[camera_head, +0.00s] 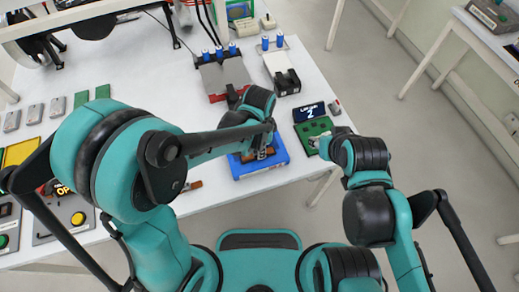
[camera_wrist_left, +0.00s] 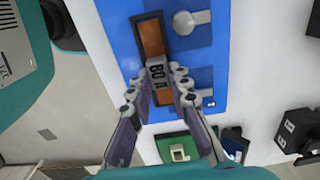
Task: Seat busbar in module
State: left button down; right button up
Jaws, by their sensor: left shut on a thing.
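A blue block (camera_head: 278,158), also in the left wrist view (camera_wrist_left: 110,30), lies near the front edge of the white table, with two grey knob-like fittings along one side. The copper-brown busbar (camera_wrist_left: 152,36) has a grey lettered middle and lies over the block; I cannot tell whether it touches it. My left gripper (camera_wrist_left: 160,76) is shut on that grey middle, with copper showing beyond both sides of the fingers. In the head view, my left gripper (camera_head: 258,153) partly hides the bar. My right gripper (camera_head: 326,147) is beside a green board (camera_head: 313,130); its fingers are unclear.
A dark labelled box (camera_head: 309,112) stands behind the green board. Several small grey blocks (camera_head: 35,113) and button boxes are on the left. The floor right of the table is clear.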

pick_arm(q)
jog(key=shift+r, duration=0.1)
jog(key=shift+f, duration=0.2)
jog(key=c, duration=1.4)
grip_release()
